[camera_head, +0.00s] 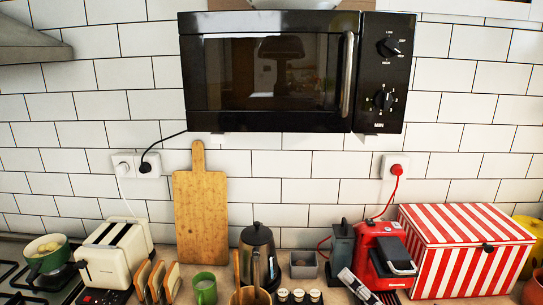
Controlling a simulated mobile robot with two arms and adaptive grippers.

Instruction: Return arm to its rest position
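A small pale and dark part at the bottom edge, right of centre, looks like the tip of my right gripper (356,286). It shows in front of the counter, just left of a red appliance (380,250). Its fingers are too small and cut off to tell whether they are open or shut, and I see nothing clearly held. The rest of my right arm is out of the picture. My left gripper and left arm do not show.
A black microwave (270,75) hangs on the tiled wall. Below stand a toaster (115,252), cutting board (202,215), dark kettle (258,255), green mug (205,289), grey appliance (342,250) and red-striped box (460,245). A green pot (46,256) sits on the left hob. The counter is crowded.

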